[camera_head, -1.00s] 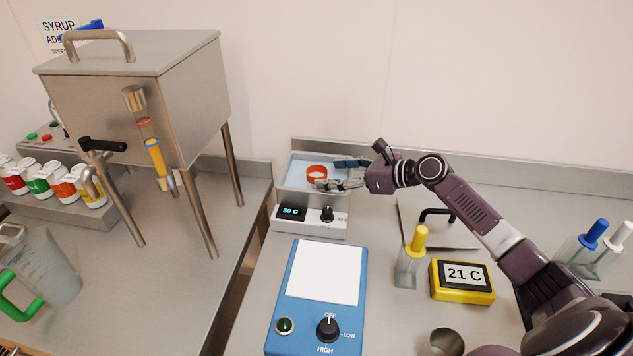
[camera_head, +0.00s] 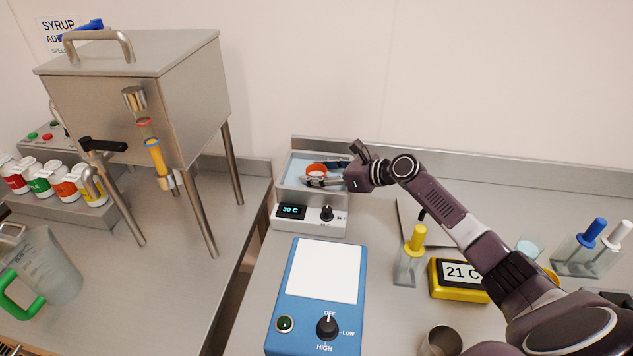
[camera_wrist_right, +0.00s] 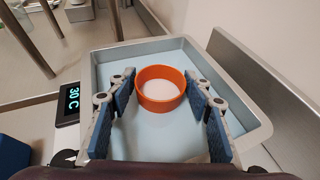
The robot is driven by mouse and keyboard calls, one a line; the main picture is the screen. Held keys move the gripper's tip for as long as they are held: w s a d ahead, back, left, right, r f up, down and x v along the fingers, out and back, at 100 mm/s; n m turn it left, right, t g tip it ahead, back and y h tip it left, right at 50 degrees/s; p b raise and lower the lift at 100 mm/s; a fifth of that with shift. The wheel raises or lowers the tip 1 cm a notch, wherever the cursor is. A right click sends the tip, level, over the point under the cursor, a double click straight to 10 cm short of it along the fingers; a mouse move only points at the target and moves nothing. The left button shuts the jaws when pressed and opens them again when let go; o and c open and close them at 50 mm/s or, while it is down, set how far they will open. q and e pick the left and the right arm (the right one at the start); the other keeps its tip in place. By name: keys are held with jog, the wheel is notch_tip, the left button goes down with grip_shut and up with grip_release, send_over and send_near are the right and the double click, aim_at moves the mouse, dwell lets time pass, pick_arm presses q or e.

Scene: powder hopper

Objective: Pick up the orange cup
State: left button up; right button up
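The orange cup (camera_wrist_right: 162,90) stands upright in the water bath (camera_wrist_right: 252,140), with something whitish inside it. In the head view the cup (camera_head: 316,170) shows between the fingers of my right gripper (camera_head: 322,173). In the right wrist view my right gripper (camera_wrist_right: 158,104) is open, with one blue-padded finger on each side of the cup's near part. Small gaps seem to show between the pads and the cup.
The bath's control box (camera_head: 310,217) reads 30 C. A blue stirrer with a white plate (camera_head: 325,273) stands in front. A yellow thermometer (camera_head: 456,280) and a yellow-capped bottle (camera_head: 411,262) are to the right.

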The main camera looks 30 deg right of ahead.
jog(key=c, duration=0.8)
jog(key=shift+r, duration=0.15)
